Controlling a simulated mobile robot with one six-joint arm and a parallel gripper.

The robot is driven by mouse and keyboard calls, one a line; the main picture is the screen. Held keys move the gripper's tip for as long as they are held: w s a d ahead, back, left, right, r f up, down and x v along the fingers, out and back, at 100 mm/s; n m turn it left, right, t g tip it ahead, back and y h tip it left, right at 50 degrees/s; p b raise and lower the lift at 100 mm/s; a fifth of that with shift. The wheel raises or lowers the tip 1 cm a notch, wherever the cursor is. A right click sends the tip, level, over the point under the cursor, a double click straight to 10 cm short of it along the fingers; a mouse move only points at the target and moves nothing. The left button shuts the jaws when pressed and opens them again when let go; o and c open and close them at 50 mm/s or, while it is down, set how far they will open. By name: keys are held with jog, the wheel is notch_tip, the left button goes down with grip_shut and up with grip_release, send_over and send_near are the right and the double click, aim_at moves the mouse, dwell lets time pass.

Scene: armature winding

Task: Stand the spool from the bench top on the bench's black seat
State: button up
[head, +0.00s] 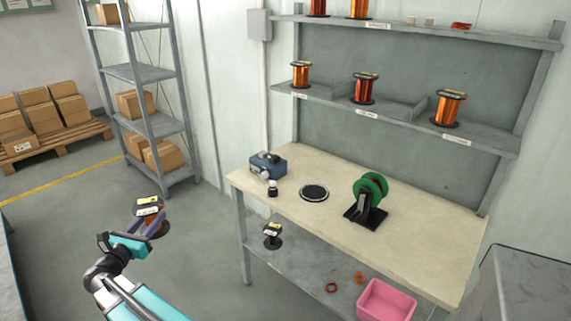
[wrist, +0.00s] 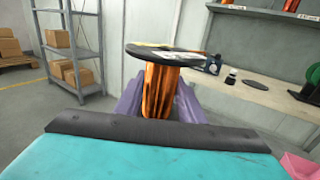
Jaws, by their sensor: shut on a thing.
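My gripper (head: 144,234) is shut on a copper-wound spool with a dark flange and a yellow-and-white label (head: 148,207). The spool is held upright in the air over the floor, left of the bench and apart from it. In the wrist view the spool's copper winding (wrist: 158,90) sits between the purple fingers, its flange on top. The bench top (head: 420,232) is pale wood. The black seat (head: 314,193) is a round disc with a light rim, lying empty on the bench; it also shows in the wrist view (wrist: 254,84).
On the bench stand a blue device (head: 268,165), a small dark-and-white jar (head: 272,187) and a green reel on a black stand (head: 368,196). Several spools stand on the wall shelves (head: 400,121). Below the bench are a small dark spool (head: 272,235) and a pink bin (head: 386,300).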

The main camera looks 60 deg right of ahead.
jog(key=s+d+r+m+g+p, duration=0.15)
jog(key=s+d, duration=0.25)
jog(key=d, duration=0.6)
jog(key=s+d+m+g, duration=0.1)
jog(key=s+d+g, duration=0.3)
jog(key=d, duration=0.5)
jog(key=s+d+r+m+g+p, duration=0.15)
jog(key=s+d, duration=0.35)
jog(key=d, duration=0.5)
jog(key=s+d+m+g, duration=0.2)
jog(key=s+d, duration=0.8)
jog(key=s, duration=0.2)
jog(key=s+d+m+g+y+p, duration=0.1)
jog(key=s+d+m+g, duration=0.1)
jog(key=s+d, duration=0.8)
jog(key=shift+s+r+g, duration=0.45)
jog(key=shift+s+g, duration=0.25)
jog(key=shift+s, duration=0.45)
jog(key=shift+f, duration=0.2)
jog(key=shift+f+b, duration=1.75)
jog(key=shift+f, duration=1.45)
jog(key=shift+f+b, duration=0.35)
jog(key=shift+f, duration=0.25)
jog(key=o, duration=1.3)
